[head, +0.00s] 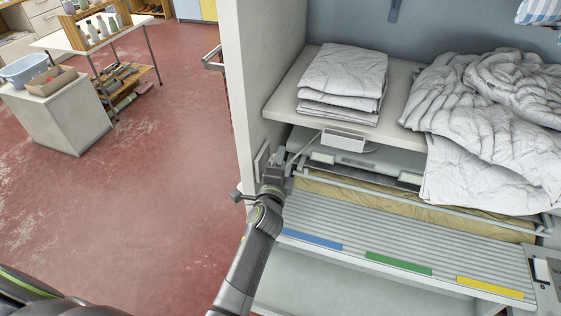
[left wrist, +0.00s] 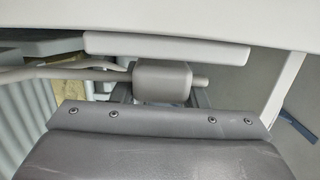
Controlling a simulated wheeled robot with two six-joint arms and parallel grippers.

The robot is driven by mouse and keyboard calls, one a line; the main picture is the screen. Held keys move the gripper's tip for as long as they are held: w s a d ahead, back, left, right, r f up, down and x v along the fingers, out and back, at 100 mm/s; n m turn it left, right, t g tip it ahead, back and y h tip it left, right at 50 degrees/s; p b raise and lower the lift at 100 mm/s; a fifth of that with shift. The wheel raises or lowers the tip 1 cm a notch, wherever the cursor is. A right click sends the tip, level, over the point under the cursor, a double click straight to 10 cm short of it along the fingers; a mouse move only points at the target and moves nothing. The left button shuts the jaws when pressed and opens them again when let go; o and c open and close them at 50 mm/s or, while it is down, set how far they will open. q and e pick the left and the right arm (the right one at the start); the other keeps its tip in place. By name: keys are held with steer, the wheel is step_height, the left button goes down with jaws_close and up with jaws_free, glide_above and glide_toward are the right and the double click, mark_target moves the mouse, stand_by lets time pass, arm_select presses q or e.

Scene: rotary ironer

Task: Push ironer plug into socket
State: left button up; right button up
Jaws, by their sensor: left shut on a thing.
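My left gripper (head: 276,163) is at the white side wall left of the ironer, shut on the grey plug. In the left wrist view the plug (left wrist: 162,80) is a blocky grey piece between the fingers, with its cable (left wrist: 60,74) running off to the left. The socket (head: 262,158) is a pale plate on the wall beside the gripper; in the left wrist view its plate (left wrist: 168,46) shows edge-on just above the plug. Plug and plate look very close; I cannot tell whether they touch or whether the pins are in. My right gripper is not in view.
The ironer (head: 400,235) has a ribbed front board with blue, green and yellow strips. Folded white linen (head: 343,75) and a crumpled sheet (head: 480,100) lie on the shelf above. The white wall (head: 258,75) bounds the left side; red floor (head: 150,200) beyond is open.

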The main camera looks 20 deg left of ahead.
arm_select(q)
steer(key=shift+a, duration=0.55)
steer(key=o, duration=1.1)
steer(key=shift+c, duration=0.2)
